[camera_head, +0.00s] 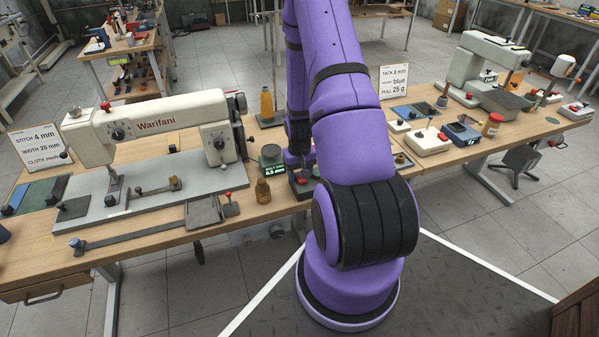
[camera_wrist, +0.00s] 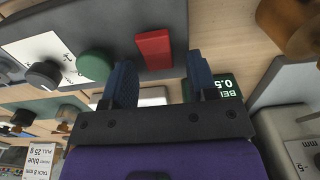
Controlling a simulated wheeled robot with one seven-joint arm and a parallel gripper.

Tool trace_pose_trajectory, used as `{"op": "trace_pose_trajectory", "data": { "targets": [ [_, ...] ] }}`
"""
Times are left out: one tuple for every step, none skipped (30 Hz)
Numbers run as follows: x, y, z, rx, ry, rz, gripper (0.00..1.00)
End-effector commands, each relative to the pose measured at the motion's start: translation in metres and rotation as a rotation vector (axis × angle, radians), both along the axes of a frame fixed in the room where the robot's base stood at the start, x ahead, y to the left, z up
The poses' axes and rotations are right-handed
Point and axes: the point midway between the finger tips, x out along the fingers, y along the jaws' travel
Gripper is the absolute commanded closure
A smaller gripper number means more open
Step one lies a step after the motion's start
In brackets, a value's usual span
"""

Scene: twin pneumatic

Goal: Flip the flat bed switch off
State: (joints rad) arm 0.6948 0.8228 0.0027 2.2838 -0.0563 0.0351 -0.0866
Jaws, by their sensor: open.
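In the wrist view a red rectangular switch piece (camera_wrist: 153,50) stands out on a dark grey panel (camera_wrist: 105,20), beside a round green button (camera_wrist: 94,65). I cannot read any label naming it as the flat bed switch. My gripper (camera_wrist: 162,75) is open and empty, its two blue fingers apart just short of the red piece; contact is not evident. In the head view my gripper (camera_head: 299,160) points down beside the flat bed sewing machine (camera_head: 155,128), over a small box with red on it (camera_head: 303,188), partly hidden by my arm.
A green display block (camera_head: 272,165) stands left of my gripper, with a brown bottle (camera_head: 262,191) in front. An orange bottle (camera_head: 267,104) stands behind. A second machine (camera_head: 480,65) and several small control boxes occupy the right of the bench.

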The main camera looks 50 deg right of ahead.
Motion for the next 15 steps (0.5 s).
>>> {"op": "trace_pose_trajectory", "data": {
  "targets": [
    [0.0001, -0.0001, 0.0, 0.0, 0.0, 0.0, 0.47],
    [0.0001, -0.0001, 0.0001, 0.0, 0.0, 0.0, 0.47],
    [0.0001, -0.0001, 0.0001, 0.0, 0.0, 0.0, 0.47],
    [0.0001, -0.0001, 0.0001, 0.0, 0.0, 0.0, 0.47],
    [0.0001, -0.0001, 0.0002, 0.0, 0.0, 0.0, 0.51],
    [0.0001, -0.0001, 0.0002, 0.0, 0.0, 0.0, 0.61],
    [0.0001, -0.0001, 0.0002, 0.0, 0.0, 0.0, 0.68],
    [0.0001, -0.0001, 0.0002, 0.0, 0.0, 0.0, 0.74],
    [0.0001, -0.0001, 0.0002, 0.0, 0.0, 0.0, 0.84],
    [0.0001, -0.0001, 0.0002, 0.0, 0.0, 0.0, 0.9],
    [0.0001, -0.0001, 0.0003, 0.0, 0.0, 0.0, 0.96],
    [0.0001, -0.0001, 0.0003, 0.0, 0.0, 0.0, 0.96],
    [0.0001, -0.0001, 0.0003, 0.0, 0.0, 0.0, 0.96],
    [0.0, 0.0, 0.0003, -0.001, -0.001, 0.0, 0.96],
    [-0.0001, 0.0001, 0.0003, -0.003, -0.004, 0.0, 0.96]
  ]
}}
